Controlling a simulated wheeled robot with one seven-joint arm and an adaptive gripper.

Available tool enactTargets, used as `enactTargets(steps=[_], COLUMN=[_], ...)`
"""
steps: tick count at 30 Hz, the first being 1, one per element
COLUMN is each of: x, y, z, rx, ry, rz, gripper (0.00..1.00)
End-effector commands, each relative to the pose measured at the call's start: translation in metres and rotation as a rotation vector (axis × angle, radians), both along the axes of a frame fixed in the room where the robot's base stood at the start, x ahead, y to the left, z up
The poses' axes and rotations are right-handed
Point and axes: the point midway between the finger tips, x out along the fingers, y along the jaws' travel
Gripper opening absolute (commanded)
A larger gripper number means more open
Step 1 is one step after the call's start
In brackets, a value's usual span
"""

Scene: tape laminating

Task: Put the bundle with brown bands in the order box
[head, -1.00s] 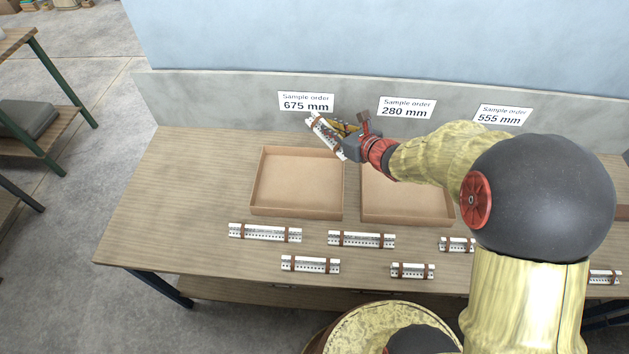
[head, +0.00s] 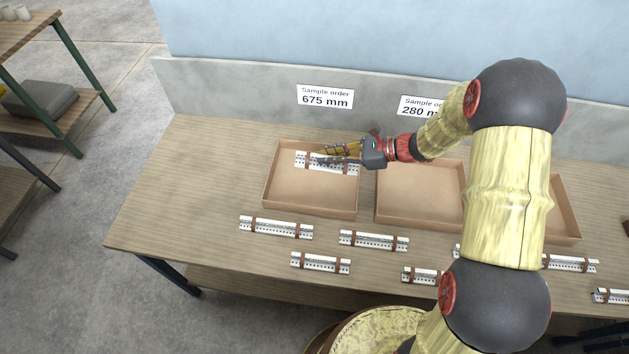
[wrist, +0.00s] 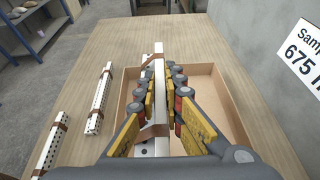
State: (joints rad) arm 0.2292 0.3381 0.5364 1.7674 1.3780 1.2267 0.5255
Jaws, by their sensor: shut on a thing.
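My gripper (head: 322,155) is shut on a white perforated bundle with brown bands (head: 328,167). It holds the bundle roughly level over the back part of the left order box (head: 308,211), under the sign reading 675 mm (head: 325,97). In the wrist view the bundle (wrist: 159,75) runs lengthwise between the yellow-sided fingers (wrist: 172,85), which hide part of it. The cardboard box (wrist: 207,72) lies below it, and its visible floor looks empty. I cannot tell the exact height of the bundle above the floor.
A second open box (head: 420,221) stands just to the right, with a third (head: 568,212) partly behind my arm. Several banded bundles lie along the table front, including one (head: 276,227) before the left box. A grey wall (head: 240,92) rises behind. The table's left end (head: 185,185) is clear.

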Motion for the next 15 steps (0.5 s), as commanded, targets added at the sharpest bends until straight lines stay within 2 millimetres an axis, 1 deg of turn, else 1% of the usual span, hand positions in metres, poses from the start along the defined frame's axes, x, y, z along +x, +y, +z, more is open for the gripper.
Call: enactTargets(steps=[2, 5, 8, 15], x=[-0.001, 0.007, 0.026, 0.079], y=[0.001, 0.002, 0.005, 0.012], z=[-0.003, -0.01, -0.02, -0.044], rx=[0.002, 0.001, 0.001, 0.0], ry=[0.0, -0.001, -0.001, -0.003], rz=[0.019, 0.029, 0.03, 0.028], gripper=[0.0, 0.0, 0.0, 0.0])
